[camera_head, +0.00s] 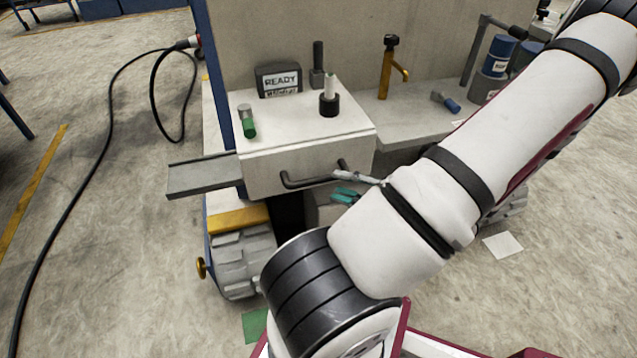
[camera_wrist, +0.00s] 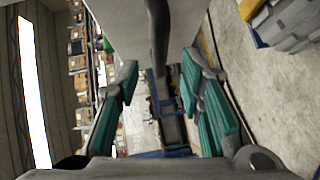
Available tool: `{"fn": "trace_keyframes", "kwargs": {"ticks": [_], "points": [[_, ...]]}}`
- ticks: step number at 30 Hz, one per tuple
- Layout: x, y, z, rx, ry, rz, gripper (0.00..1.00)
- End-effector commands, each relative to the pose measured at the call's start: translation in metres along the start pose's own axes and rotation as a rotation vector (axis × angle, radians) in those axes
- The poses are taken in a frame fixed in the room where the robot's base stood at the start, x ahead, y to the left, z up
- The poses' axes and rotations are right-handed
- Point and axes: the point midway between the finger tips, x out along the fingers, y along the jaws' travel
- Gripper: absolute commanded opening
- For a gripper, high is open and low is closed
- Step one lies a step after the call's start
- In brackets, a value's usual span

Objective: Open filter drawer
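A white box-shaped unit (camera_head: 300,150) stands on the bench, with a black bar handle (camera_head: 305,181) across its front face. Which part of the unit is the filter drawer, I cannot tell; no gap shows around the front. My gripper (camera_head: 341,186) is in front of the handle's right part, and my arm covers the area to its right. In the wrist view my gripper (camera_wrist: 160,65) is open, with teal pads on both fingers. The dark handle (camera_wrist: 158,35) lies between the fingertips, with a visible gap on each side.
A grey flat tray (camera_head: 203,176) sticks out left of the unit. A yellow-topped grey block (camera_head: 240,250) is below.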

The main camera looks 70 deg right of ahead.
Motion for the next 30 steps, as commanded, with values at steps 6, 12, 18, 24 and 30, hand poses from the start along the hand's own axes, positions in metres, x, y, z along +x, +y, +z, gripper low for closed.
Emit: {"fn": "trace_keyframes", "kwargs": {"ticks": [6,12,18,24,30], "points": [[0.039,-0.001,-0.001,0.0,0.002,0.001,0.35],[0.058,-0.001,-0.001,0.0,0.001,0.0,0.35],[0.063,0.0,-0.001,0.0,0.001,0.0,0.35],[0.062,0.0,-0.001,-0.001,0.001,0.0,0.28],[0.062,0.0,0.0,-0.001,0.001,0.0,0.0]]}}
